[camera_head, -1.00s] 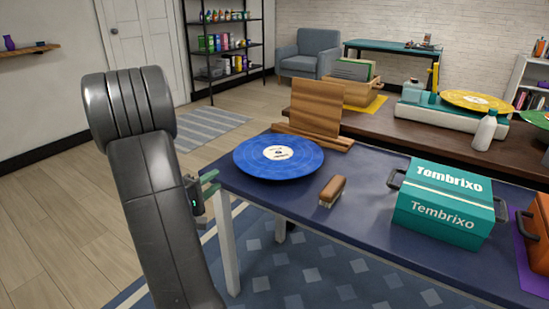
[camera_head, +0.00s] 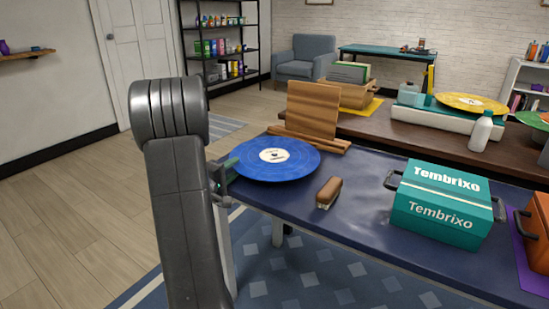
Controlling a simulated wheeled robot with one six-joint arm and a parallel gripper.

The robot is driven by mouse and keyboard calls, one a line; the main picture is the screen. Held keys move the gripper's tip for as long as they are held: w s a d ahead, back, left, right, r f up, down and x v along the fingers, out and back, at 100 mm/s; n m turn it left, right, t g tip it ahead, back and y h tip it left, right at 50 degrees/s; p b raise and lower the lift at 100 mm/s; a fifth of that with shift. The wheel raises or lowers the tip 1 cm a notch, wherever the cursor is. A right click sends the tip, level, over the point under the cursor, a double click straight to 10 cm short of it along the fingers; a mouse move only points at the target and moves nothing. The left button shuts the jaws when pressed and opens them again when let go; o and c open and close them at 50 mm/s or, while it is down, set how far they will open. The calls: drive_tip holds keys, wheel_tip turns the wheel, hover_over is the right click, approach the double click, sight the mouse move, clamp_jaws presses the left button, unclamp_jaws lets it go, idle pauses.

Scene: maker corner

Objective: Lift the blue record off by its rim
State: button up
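The blue record (camera_head: 292,166) with a cream label lies flat at the left end of the dark blue table (camera_head: 345,220). My gripper (camera_head: 229,168), with green fingertips, is at the record's left rim, by the table's left end. My dark grey arm stands in front of it and hides part of the gripper. The fingertips look to be at the rim, but I cannot tell whether they touch it or have closed on it.
A wooden stand (camera_head: 313,110) is just behind the record. A brown-handled brush (camera_head: 329,192) lies to its front right. A teal Tembrixo box (camera_head: 440,215) stands further right. A yellow record (camera_head: 472,102) sits on a turntable on the brown table behind.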

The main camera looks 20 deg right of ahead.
clamp_jaws()
drive_tip(key=shift+r, duration=0.1)
